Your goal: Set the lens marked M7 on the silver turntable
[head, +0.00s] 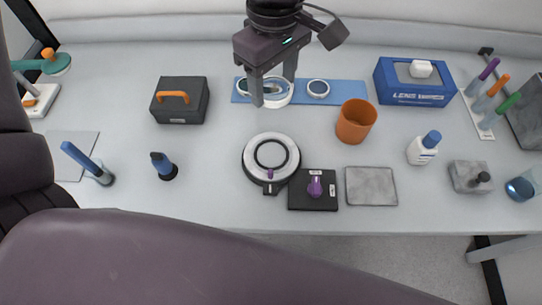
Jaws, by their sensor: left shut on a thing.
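The silver turntable (291,156) is a round disc with a dark ring on its top, at the middle of the table. My left gripper (273,91) is over the mat, behind the turntable, shut on a white-rimmed lens (279,102). Its fingers partly hide this lens and the left one. Whether the held lens touches the mat is unclear. No lens marking is readable. My right gripper is not in view.
A black box (180,108) with an orange handle stands left, an orange cup (355,121) right. A black block (313,196) with a purple knob sits in front of the turntable, beside a grey plate (371,187). A blue box (415,84) stands at the back right.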

